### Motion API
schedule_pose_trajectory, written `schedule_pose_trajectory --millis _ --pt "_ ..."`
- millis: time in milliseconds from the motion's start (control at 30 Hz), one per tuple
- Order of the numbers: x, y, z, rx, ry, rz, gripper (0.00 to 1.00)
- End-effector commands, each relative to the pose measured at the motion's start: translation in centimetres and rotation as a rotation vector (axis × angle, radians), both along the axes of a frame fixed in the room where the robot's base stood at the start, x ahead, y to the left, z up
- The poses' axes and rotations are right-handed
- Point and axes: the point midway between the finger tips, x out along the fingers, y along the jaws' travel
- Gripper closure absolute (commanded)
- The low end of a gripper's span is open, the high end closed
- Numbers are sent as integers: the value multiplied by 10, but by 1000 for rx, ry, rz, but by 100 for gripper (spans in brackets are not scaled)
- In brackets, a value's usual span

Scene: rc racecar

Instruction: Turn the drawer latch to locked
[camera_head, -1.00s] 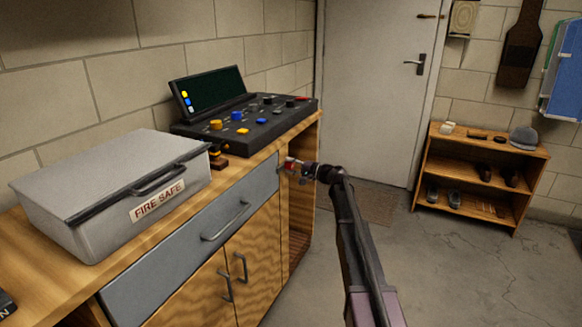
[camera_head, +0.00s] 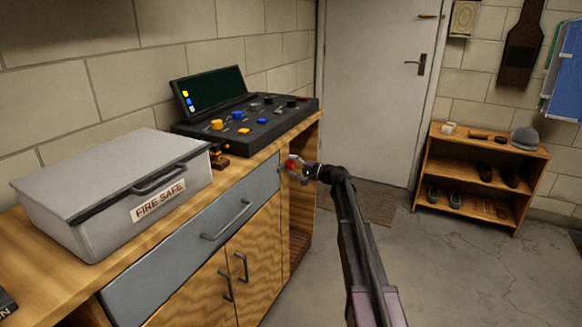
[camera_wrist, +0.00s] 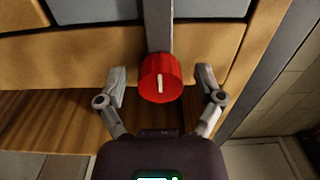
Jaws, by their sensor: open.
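The drawer latch is a round red knob (camera_wrist: 160,80) with a white line mark. In the wrist view it sits between the two fingers of my gripper (camera_wrist: 161,84), which are open with a gap on each side of it. The knob's white mark runs roughly up and down in that view. In the head view my gripper (camera_head: 299,168) is at the right end of the grey drawer front (camera_head: 200,240), and a bit of the red knob (camera_head: 291,164) shows there. The drawer looks closed.
A grey fire safe box (camera_head: 110,190) and a black control console (camera_head: 250,118) stand on the wooden workbench (camera_head: 40,275). Cupboard doors with handles are below the drawer. A low shelf (camera_head: 480,175) stands at the right.

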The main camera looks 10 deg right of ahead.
Motion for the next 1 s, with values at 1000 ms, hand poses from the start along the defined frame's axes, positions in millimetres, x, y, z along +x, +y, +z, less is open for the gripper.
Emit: schedule_pose_trajectory --millis 1000 --pt "-69 -93 0 0 0 1 14"
